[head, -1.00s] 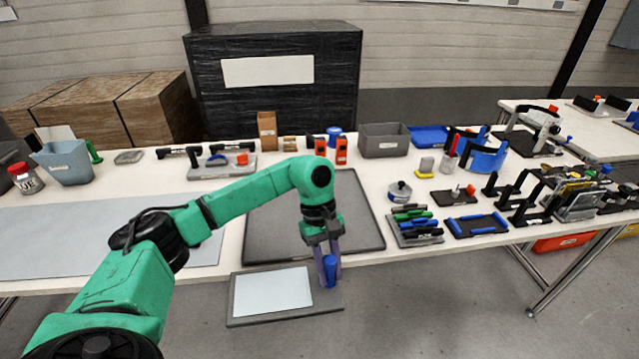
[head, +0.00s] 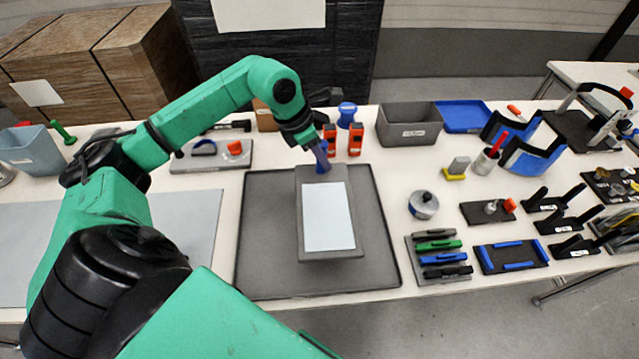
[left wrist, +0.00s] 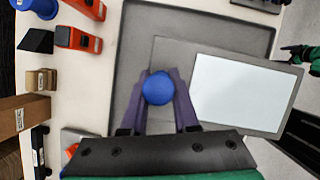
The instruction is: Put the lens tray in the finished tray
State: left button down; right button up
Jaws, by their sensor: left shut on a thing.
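The lens tray (head: 302,243) is a flat grey plate with a pale panel and a blue knob at its far end. My left gripper (head: 320,157) is shut on the blue knob, which also shows between the purple fingers in the left wrist view (left wrist: 158,88). The finished tray (head: 262,235) is the large dark grey tray on the table. The lens tray is over the finished tray and appears held above its floor, with its long side pointing toward me. In the left wrist view the lens tray (left wrist: 285,88) hides part of the finished tray's rim (left wrist: 268,40).
Orange-and-black pieces (head: 355,140) and a blue knobbed part (head: 347,112) stand just behind the finished tray. A grey bin (head: 408,124) is at the back right. A holder with coloured clips (head: 440,257) lies close to the right. A pale mat (head: 195,240) lies left.

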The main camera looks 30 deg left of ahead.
pick_arm(q)
notch_tip(320, 180, down, 11)
jog(key=shift+w+f+p, duration=0.1)
jog(key=shift+w+p, duration=0.05)
jog(key=shift+p, duration=0.9)
jog(key=shift+a+f, duration=0.1)
jog(key=shift+f, duration=0.25)
jog(key=c, duration=0.7)
grip_release()
pick_arm(e)
jog(key=shift+w+a+r, duration=0.2)
jog(key=shift+w+r, duration=0.05)
jog(key=shift+r, duration=0.35)
jog(key=shift+w+a+r, duration=0.2)
jog(key=shift+r, duration=0.35)
